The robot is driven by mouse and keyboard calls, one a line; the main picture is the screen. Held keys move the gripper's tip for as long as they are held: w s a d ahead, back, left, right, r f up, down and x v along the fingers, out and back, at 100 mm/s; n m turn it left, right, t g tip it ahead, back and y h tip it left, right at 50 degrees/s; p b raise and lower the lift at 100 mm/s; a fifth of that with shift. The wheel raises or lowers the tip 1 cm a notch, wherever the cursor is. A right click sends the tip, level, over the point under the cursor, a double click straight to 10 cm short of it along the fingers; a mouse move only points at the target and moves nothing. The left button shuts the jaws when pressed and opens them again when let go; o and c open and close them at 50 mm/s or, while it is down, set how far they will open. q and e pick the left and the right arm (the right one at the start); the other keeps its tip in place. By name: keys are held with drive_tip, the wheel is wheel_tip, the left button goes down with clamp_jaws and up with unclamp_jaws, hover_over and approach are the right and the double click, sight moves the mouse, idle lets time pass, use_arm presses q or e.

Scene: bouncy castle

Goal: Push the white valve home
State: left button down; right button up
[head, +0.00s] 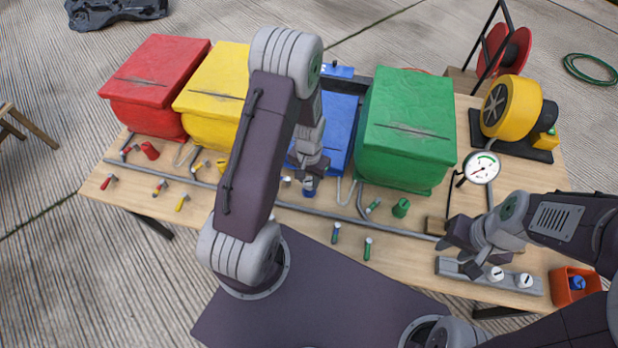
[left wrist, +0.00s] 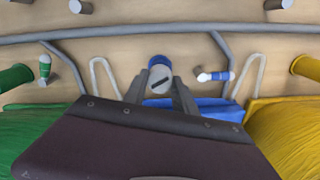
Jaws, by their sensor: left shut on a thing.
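The white valve (left wrist: 160,80) shows as a pale round piece with a dark slot in the left wrist view. It sits at the mouth of the short blue tube (left wrist: 158,61), which also shows in the head view (head: 309,189). My left gripper (left wrist: 163,84) is shut on the valve, with a finger on each side. In the head view, my left gripper (head: 309,170) is above the tube, in front of the blue block (head: 341,128), and hides the valve. How deep the valve sits, I cannot tell. My right gripper (head: 459,258) looks open and empty, over the grey rack.
The grey rack (head: 450,266) holds two white pieces (head: 510,277). Red (head: 155,85), yellow (head: 206,90) and green (head: 408,130) blocks stand along the table's back. A gauge (head: 482,167) and yellow blower (head: 512,107) are at right. A grey pipe (head: 330,212) crosses the table.

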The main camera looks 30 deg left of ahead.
use_arm(q)
drive_tip(key=shift+f, duration=0.35)
drive_tip(key=c, duration=0.9)
unclamp_jaws()
drive_tip(key=shift+r, duration=0.1)
wheel_tip(320, 180, up, 9)
drive_tip(key=shift+p, duration=0.9)
